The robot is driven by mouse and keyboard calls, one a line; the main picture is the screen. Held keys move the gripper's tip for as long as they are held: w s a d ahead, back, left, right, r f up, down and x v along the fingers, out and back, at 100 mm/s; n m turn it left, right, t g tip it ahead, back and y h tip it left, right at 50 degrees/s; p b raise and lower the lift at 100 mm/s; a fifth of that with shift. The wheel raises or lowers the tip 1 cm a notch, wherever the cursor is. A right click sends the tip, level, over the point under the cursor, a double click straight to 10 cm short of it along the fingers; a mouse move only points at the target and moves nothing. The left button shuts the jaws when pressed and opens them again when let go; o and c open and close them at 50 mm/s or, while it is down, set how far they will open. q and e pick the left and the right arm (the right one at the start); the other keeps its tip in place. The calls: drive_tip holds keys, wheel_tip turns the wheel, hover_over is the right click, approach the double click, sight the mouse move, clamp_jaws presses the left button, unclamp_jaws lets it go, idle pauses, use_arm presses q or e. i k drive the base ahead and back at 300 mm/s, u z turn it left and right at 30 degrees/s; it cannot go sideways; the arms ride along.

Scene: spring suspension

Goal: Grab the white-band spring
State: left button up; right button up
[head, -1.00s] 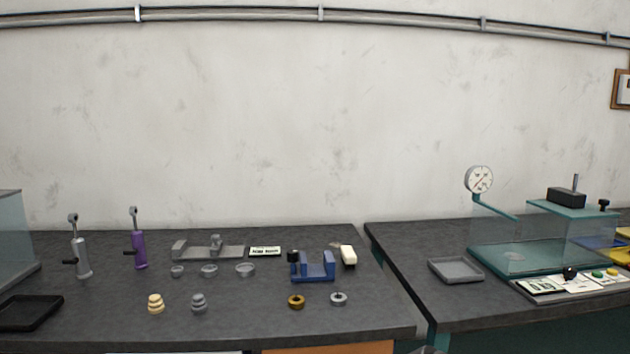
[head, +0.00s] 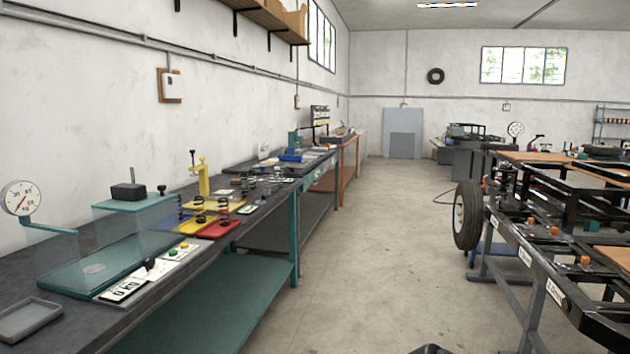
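Several small dark coil springs (head: 199,204) stand on a group of coloured trays on the left-hand bench. One tray is red (head: 219,230) and sits toward the front edge, with yellow tray parts beside and behind it. The springs are small and far off, and I cannot tell which one has a white band. Neither of my grippers shows in the head view.
The dark bench (head: 70,262) runs along the left wall. A teal test stand (head: 130,204) with a dial gauge (head: 20,198) and a grey tray (head: 28,318) are nearer. A black frame with a wheel (head: 467,215) stands right. The concrete floor (head: 370,260) between is clear.

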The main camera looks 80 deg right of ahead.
sight(251, 188)
drive_tip(key=z, duration=2.9)
drive_tip(key=i, duration=4.9)
drive_tip(key=u, duration=2.65)
